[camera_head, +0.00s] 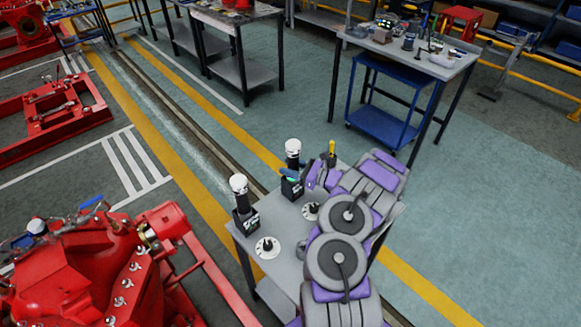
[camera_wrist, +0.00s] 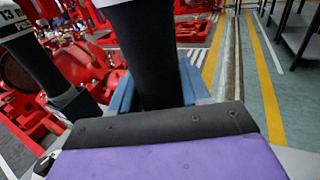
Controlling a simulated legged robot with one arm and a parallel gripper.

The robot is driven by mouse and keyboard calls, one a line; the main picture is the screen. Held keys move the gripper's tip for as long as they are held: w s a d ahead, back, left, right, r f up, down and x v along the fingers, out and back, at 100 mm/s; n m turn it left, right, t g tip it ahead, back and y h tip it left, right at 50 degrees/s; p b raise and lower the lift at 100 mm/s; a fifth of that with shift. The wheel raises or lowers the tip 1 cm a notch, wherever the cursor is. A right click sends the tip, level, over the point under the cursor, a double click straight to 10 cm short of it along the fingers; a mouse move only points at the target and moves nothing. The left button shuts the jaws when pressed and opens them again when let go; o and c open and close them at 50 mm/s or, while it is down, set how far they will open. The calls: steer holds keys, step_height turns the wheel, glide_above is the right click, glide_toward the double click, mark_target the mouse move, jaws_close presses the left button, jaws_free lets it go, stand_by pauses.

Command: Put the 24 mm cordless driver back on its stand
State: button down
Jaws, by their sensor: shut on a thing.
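My gripper (camera_head: 291,180) is shut on a cordless driver (camera_head: 293,147) with a white head and a dark handle, above the small grey table. In the wrist view, blue fingers (camera_wrist: 156,88) lie on both sides of its black handle (camera_wrist: 150,45). I cannot read its size, nor tell whether its base touches the table. A second, similar driver (camera_head: 239,187) stands upright to the left; in the wrist view its white head (camera_wrist: 12,20) bears a partly seen "13". Round pale discs with dark centres, possibly stands, sit at the table's front (camera_head: 267,247) and beside my gripper (camera_head: 312,210).
My arm covers the table's right side. A yellow-and-black object (camera_head: 332,152) stands at the table's back. Red pump machinery (camera_head: 90,265) is close on the left. A workbench (camera_head: 410,50) with a blue cart (camera_head: 385,112) stands behind. The green floor on the right is open.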

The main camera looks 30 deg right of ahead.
steer(key=shift+f, duration=0.1)
steer(key=shift+c, duration=2.3)
jaws_free()
steer(key=p+v, duration=0.2)
steer(key=v, duration=1.5)
steer(key=shift+d+p, duration=0.15)
steer(key=shift+p, duration=0.2)
steer(key=shift+s+f, duration=0.1)
steer(key=shift+s, duration=0.05)
